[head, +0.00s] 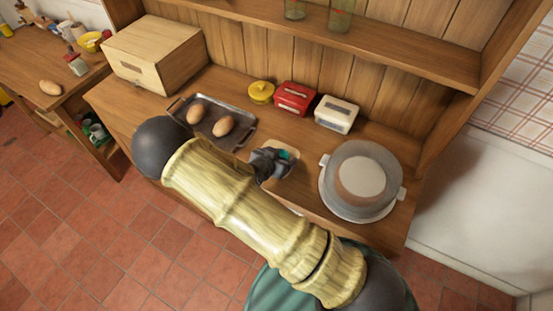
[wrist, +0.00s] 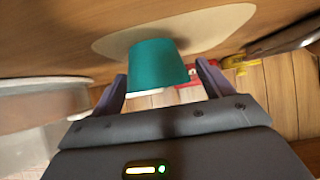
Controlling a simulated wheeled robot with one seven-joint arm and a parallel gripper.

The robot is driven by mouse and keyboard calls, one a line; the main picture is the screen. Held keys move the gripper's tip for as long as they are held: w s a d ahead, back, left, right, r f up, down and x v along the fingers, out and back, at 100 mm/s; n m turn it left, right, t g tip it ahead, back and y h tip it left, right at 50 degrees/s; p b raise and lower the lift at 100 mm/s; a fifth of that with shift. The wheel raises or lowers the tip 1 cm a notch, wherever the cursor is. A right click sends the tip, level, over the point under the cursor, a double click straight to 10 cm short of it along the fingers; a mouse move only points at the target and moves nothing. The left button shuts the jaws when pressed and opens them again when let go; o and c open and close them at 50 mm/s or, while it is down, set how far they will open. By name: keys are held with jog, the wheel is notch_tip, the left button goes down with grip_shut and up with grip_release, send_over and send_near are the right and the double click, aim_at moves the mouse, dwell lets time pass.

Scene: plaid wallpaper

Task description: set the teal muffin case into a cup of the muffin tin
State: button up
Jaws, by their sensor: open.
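The teal muffin case (wrist: 157,63) sits on a pale oval board (wrist: 215,25) on the wooden counter. In the wrist view my gripper (wrist: 160,72) is open, with one finger on each side of the case. Small gaps seem to show between fingers and case; contact is unclear. In the head view my gripper (head: 270,163) is over the pale board (head: 290,160), and only a bit of the teal case (head: 285,155) shows beside it. I cannot make out a muffin tin with cups in either view.
A metal tray (head: 240,144) with two brown egg-shaped items lies left of my gripper. Behind are a yellow pot (head: 261,92), a red box (head: 295,98) and a cream box (head: 337,114). A wooden box (head: 154,53) stands back left.

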dwell(0.4)
jog(key=c, duration=1.1)
jog(key=shift+r, duration=0.15)
notch_tip(320, 180, up, 10)
jog(key=shift+f, duration=0.15)
jog(key=shift+a, duration=0.1)
